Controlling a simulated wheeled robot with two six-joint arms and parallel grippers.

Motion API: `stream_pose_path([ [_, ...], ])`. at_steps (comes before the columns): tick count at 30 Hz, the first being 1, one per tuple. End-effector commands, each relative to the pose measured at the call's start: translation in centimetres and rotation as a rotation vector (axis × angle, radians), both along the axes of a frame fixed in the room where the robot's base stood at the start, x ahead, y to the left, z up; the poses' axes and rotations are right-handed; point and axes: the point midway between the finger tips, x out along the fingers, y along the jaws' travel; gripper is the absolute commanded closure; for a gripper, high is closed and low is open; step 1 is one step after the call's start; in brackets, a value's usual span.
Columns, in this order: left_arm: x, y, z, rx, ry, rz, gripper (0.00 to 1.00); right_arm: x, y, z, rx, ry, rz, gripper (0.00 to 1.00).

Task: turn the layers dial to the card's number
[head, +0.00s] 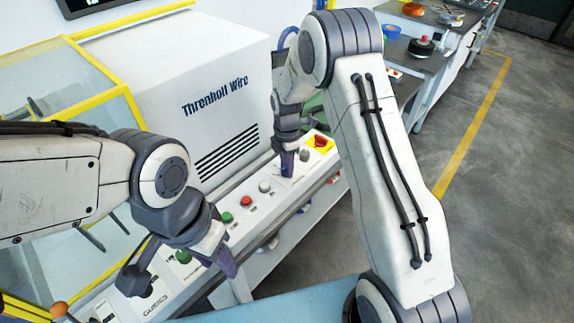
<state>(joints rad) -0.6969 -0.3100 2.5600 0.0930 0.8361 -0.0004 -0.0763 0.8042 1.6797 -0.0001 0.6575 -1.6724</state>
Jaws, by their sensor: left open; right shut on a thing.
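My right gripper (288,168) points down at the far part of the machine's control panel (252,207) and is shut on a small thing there. The gripper covers that thing, so I cannot make out the layers dial or its setting. My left gripper (227,262) is open and empty, with its purple fingertip over the panel's front edge, near a green button (183,256). I cannot make out the card or its number.
A red button (246,201), another green button (227,217) and a pale knob (264,187) line the panel. A red stop button on a yellow plate (320,142) sits beyond my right gripper. The white machine housing (195,70) rises behind. Open floor (480,220) lies at right.

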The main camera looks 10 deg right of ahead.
Motion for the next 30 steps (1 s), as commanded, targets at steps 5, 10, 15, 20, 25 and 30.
stream_pose_path([
  [5, 0.0, 0.0, 0.2, 0.000, 0.000, 0.000, 0.55, 0.0, 0.0, 0.1, 0.000, 0.001, -0.063, 1.00],
  [10, 0.0, 0.0, 0.4, 0.000, 0.000, 0.000, 0.55, 0.0, 0.0, 0.1, 0.000, 0.001, -0.178, 1.00],
  [15, 0.0, 0.0, 0.6, 0.000, 0.000, 0.000, 0.55, 0.0, 0.0, 0.1, 0.000, 0.001, -0.331, 1.00],
  [20, 0.0, 0.0, 0.8, 0.000, 0.000, 0.000, 0.55, 0.0, 0.0, 0.1, 0.000, 0.001, -0.483, 1.00],
  [25, 0.0, 0.0, 0.9, 0.000, 0.000, 0.000, 0.55, 0.0, 0.0, 0.1, 0.000, 0.000, -0.644, 1.00],
  [30, 0.0, 0.0, 1.1, 0.000, 0.000, 0.000, 0.55, 0.1, 0.0, 0.1, 0.000, -0.001, -0.806, 1.00],
])
